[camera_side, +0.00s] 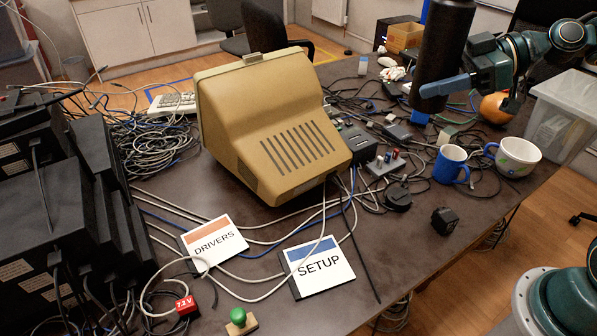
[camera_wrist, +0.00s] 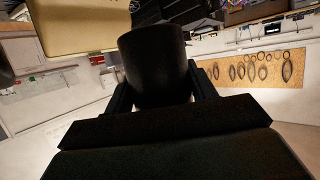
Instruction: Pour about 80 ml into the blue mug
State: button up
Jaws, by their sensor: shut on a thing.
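A blue mug (camera_side: 451,164) stands upright on the table at the right in the side view, with its handle to the right. My gripper (camera_side: 434,92) is shut on a dark bottle (camera_side: 443,50), above and a little left of the mug. The bottle is almost upright with a slight lean, and its top is cut off by the picture's edge. The dark bottle (camera_wrist: 154,62) also fills the middle of the wrist view, between my gripper's fingers (camera_wrist: 160,95). The mug's inside is mostly hidden, and no stream of liquid shows.
A white cup (camera_side: 514,157) stands close right of the mug. An orange ball-like thing (camera_side: 495,108) and a clear plastic box (camera_side: 560,115) lie behind. Cables and a black adapter (camera_side: 444,220) surround the mug. A beige monitor (camera_side: 268,130) stands left.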

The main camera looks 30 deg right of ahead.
jog(key=shift+r, duration=0.9)
jog(key=w+d+f+m+t+h, duration=0.5)
jog(key=w+d+f+m+h, duration=0.45)
jog(key=w+d, duration=0.3)
jog(key=shift+w+d+m+g+h, duration=0.7)
jog(key=shift+w+d+m+h, duration=0.9)
jog(key=shift+d+m+h, duration=2.1)
jog(key=shift+s+d+r+m+g+h, duration=0.65)
jog(key=shift+s+r+m+g+h, duration=0.85)
jog(key=shift+r+m+g+h, duration=2.8)
jog(key=shift+m+g+y, duration=0.65)
jog(key=shift+m+g, duration=0.05)
jog(key=shift+m, duration=0.05)
notch_tip(320, 180, down, 33)
jog(key=shift+r, duration=0.1)
